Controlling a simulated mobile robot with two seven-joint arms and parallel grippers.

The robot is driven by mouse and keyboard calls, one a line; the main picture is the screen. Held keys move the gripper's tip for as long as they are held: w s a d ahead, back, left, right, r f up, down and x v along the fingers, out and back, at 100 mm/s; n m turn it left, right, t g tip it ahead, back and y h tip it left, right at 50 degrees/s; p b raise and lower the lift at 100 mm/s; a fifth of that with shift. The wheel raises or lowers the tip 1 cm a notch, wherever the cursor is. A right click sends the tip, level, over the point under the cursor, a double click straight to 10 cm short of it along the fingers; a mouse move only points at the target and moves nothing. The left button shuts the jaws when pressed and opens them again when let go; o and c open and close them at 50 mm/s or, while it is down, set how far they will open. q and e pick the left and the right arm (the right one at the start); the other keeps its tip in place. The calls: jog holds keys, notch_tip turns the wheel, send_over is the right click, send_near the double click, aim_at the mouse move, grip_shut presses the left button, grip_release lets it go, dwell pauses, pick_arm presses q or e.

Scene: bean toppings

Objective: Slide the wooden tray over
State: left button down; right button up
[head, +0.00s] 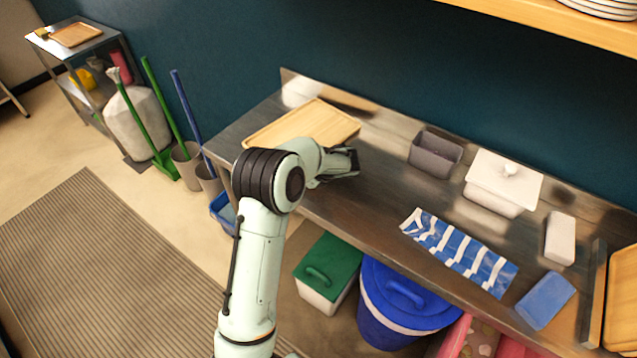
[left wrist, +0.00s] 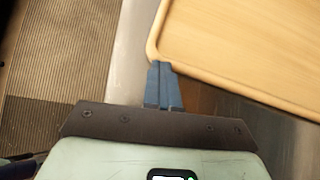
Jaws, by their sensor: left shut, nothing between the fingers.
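A light wooden tray (head: 318,118) lies flat on the left end of the steel counter; my arm hides part of its front edge. In the left wrist view, the wooden tray (left wrist: 245,45) fills the upper right, with one rounded corner near the fingertips. My left gripper (head: 352,160) is at the tray's right front side, low over the counter. In the left wrist view, the left gripper (left wrist: 160,66) has its blue fingers together, empty, right at the tray's edge. I cannot tell whether they touch it. My right gripper is not in view.
On the counter (head: 385,205) stand a grey bin (head: 435,153) and a white lidded container (head: 502,183). A blue-striped cloth (head: 458,252), white block (head: 560,238) and blue sponge (head: 545,300) lie farther right. Another wooden tray (head: 622,300) is at the right edge. A wall backs the counter.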

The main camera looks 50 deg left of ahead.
pick_arm(q)
jog(key=a, duration=0.1)
jog(key=s+a, duration=0.1)
jog(key=a, duration=0.3)
jog(key=shift+s+a+f+p, duration=0.2)
jog(key=shift+s+f+p, duration=0.1)
jog(key=shift+s+f, duration=0.05)
jog(key=shift+w+d, duration=0.1)
jog(key=shift+d, duration=0.05)
jog(key=shift+w+d, duration=0.2)
jog(key=shift+d, duration=0.2)
jog(key=d, duration=0.2)
jog(key=shift+w+d, duration=0.3)
jog(key=shift+w, duration=0.05)
jog(key=v, duration=1)
jog(key=shift+d+r, duration=0.2)
jog(key=shift+r, duration=0.1)
